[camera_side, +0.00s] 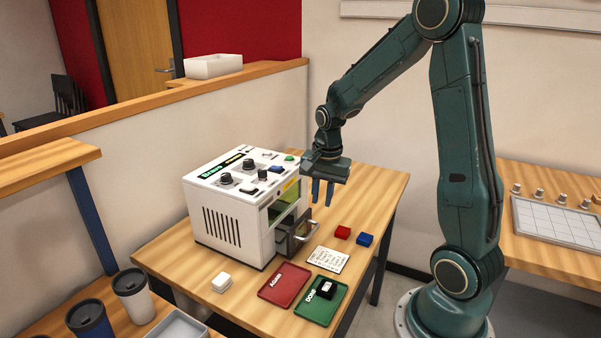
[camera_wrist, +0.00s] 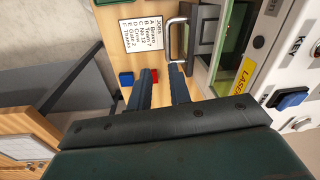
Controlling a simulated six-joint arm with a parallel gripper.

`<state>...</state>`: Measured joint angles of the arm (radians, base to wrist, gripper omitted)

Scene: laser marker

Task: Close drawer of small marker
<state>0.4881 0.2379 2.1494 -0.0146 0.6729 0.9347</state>
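The small laser marker (camera_side: 232,222) is a white box with knobs and buttons on top, on the wooden table. Its dark drawer (camera_side: 292,242) sticks out of the front, below a greenish window, with a metal handle (camera_side: 307,231). In the wrist view the handle (camera_wrist: 177,38) is at the top, just beyond my fingertips, and the marker (camera_wrist: 286,72) fills the right side. My gripper (camera_side: 322,204) hangs above and beside the drawer, fingers down and apart, with nothing between them. It does not appear to touch the handle. The fingers also show in the wrist view (camera_wrist: 161,72).
A red block (camera_side: 342,232), a blue block (camera_side: 364,239) and a printed card (camera_side: 327,260) lie in front of the drawer. A red tray (camera_side: 283,286) and a green tray (camera_side: 312,312) holding a black block are nearer. A white block (camera_side: 222,282) lies left.

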